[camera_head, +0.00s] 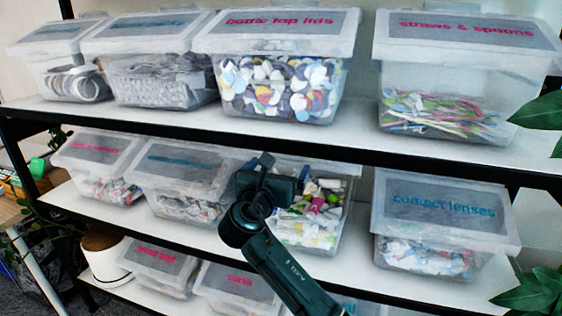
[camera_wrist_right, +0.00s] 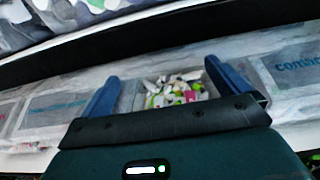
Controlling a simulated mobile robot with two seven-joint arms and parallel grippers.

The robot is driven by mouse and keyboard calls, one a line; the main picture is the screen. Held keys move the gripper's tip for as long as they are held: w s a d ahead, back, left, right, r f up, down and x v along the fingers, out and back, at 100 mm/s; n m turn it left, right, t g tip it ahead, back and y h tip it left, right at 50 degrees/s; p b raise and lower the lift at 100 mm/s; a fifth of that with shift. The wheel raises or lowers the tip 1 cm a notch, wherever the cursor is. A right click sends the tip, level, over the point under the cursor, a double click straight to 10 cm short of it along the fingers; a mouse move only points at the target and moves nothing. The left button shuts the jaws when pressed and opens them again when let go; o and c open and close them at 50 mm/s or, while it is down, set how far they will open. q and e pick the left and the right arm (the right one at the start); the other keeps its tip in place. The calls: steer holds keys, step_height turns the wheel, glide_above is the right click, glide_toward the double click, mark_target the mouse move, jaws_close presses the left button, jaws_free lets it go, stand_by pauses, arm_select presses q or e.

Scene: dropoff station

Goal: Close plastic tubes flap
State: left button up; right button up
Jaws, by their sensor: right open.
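The clear plastic tubes bin (camera_head: 325,239) stands on the middle shelf, between two other bins. Its front opening is uncovered and shows white, green and pink tubes inside. A pale strip (camera_head: 318,167) runs along its top; its label cannot be read, and part of the flap is hidden by my arm. My right gripper (camera_head: 268,172) is in front of the bin's upper left part. In the right wrist view its two blue fingers (camera_wrist_right: 163,85) are wide apart, with the bin's contents (camera_wrist_right: 172,90) between and beyond them. Nothing is held. My left gripper is not in view.
The contact lenses bin (camera_head: 440,215) is to the right, and a closed bin (camera_head: 185,165) is close on the left. The upper shelf edge (camera_head: 240,134) runs above my gripper. More bins (camera_head: 235,285) are below. Green leaves (camera_head: 540,115) are at the right.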

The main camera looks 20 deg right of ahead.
mark_target(293, 160)
steer(key=shift+x, duration=1.35)
steer(key=shift+c, duration=0.2)
